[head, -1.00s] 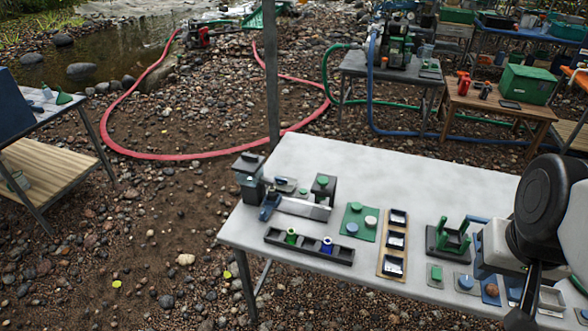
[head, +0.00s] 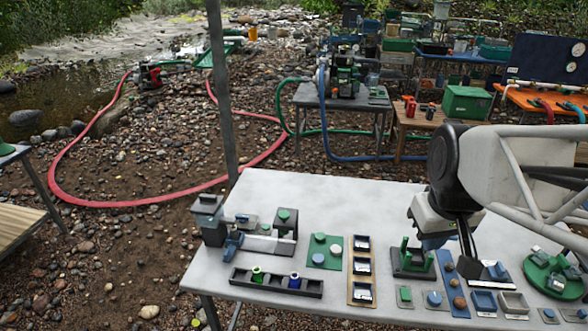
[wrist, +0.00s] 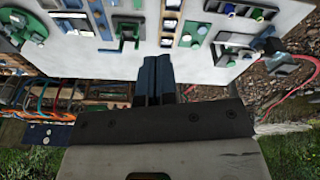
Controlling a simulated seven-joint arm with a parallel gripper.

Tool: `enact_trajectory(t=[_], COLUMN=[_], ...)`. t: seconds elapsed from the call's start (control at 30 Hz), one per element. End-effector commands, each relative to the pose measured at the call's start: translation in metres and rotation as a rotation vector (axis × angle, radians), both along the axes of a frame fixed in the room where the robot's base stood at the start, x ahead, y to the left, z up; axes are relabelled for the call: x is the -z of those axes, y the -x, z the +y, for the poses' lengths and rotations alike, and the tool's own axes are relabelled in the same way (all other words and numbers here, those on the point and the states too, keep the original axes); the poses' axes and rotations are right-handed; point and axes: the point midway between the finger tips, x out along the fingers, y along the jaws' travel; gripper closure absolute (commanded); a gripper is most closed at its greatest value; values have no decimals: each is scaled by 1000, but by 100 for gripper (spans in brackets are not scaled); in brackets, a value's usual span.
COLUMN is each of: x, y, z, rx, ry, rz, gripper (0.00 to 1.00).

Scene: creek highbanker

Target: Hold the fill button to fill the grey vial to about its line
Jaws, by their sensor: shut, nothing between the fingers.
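My gripper (head: 468,268) is shut and empty over the right part of the white table (head: 300,190), beside a green upright fixture (head: 412,260). Its dark blue fingers (wrist: 153,82) are together in the wrist view. A dark rack (head: 276,283) at the table's front left holds a green vial (head: 257,274) and a blue vial (head: 294,280). Behind it stands a grey dispenser-like unit (head: 208,218) with a dark block bearing a round green button (head: 284,214). I cannot pick out a grey vial for certain, nor tell which button is the fill button.
A green panel (head: 324,252) with two round knobs and a tan three-window strip (head: 361,270) stand between the rack and my gripper. Small pads, trays and a round green holder (head: 555,276) crowd the right front. The table's back left is clear. A metal pole (head: 222,90) rises behind.

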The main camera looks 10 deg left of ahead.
Motion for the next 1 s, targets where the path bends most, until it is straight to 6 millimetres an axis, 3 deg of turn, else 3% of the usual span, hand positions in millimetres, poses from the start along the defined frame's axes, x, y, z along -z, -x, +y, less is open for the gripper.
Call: enact_trajectory(t=[0.57,1.0], x=[14,52], y=[-132,-223], z=[67,135], rx=[-441,-776], ry=[62,102], rz=[46,75], gripper=[100,100])
